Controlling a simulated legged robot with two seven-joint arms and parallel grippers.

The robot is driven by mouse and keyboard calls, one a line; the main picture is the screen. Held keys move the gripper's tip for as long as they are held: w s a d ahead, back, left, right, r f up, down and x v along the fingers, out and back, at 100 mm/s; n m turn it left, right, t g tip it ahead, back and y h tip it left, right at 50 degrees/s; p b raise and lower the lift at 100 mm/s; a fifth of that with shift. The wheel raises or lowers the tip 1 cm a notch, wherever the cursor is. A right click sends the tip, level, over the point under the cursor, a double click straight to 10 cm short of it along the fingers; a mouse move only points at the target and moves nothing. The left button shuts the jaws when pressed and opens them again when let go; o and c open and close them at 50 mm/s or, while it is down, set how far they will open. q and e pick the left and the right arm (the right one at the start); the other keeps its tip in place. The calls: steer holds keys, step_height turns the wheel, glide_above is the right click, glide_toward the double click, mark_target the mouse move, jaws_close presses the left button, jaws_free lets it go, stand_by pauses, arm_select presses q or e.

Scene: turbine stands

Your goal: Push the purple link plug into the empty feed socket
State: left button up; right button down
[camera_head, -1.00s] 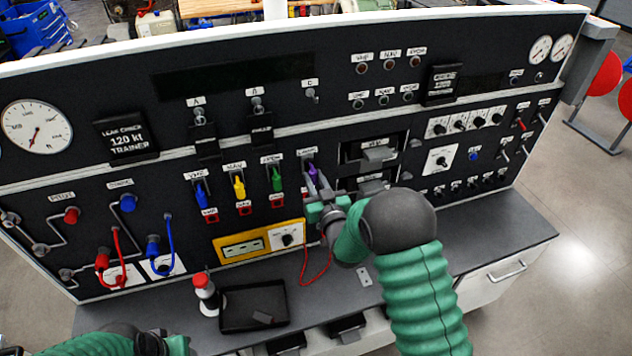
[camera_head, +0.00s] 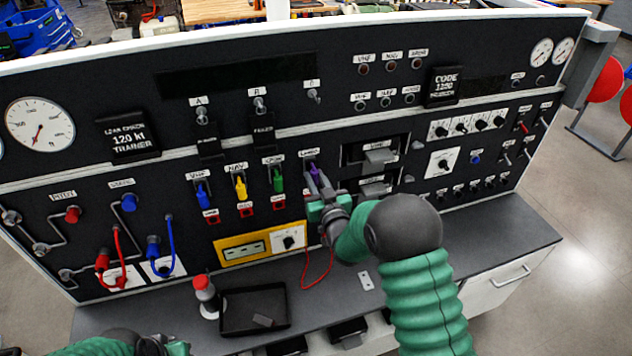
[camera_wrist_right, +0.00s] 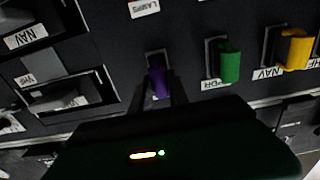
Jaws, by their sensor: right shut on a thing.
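The purple link plug (camera_head: 315,175) is at the right end of the row of coloured plugs on the black panel. In the right wrist view the plug (camera_wrist_right: 158,83) stands upright in front of a pale-framed feed socket (camera_wrist_right: 155,58) below the LAMPS label. My right gripper (camera_head: 318,191) is shut on the plug, with its dark fingers (camera_wrist_right: 162,96) on either side of it. How deep the plug sits in the socket cannot be told. My left gripper (camera_head: 162,346) is at the bottom left edge, partly cut off, and its jaws cannot be made out.
Green (camera_head: 278,179), yellow (camera_head: 240,186) and blue (camera_head: 202,194) plugs sit to the left in their sockets. A black tray (camera_head: 254,310) and a red-topped item (camera_head: 204,290) stand on the bench.

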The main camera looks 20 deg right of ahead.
steer(key=shift+w+d+r, duration=0.1)
steer(key=shift+r, duration=0.35)
steer(key=c, duration=1.6)
jaws_free()
steer(key=o, duration=0.4)
steer(key=shift+w+f, duration=0.45)
steer(key=shift+w, duration=0.05)
steer(key=shift+o, duration=0.8)
steer(key=shift+s, duration=0.2)
arm_select(q)
steer(key=shift+w, duration=0.25)
arm_select(e)
steer(key=shift+s+r, duration=0.1)
steer(key=shift+s, duration=0.05)
steer(key=shift+s, duration=0.65)
arm_select(q)
steer(key=shift+f+b, duration=0.4)
steer(key=shift+f, duration=0.05)
arm_select(e)
steer(key=shift+s, duration=2.8)
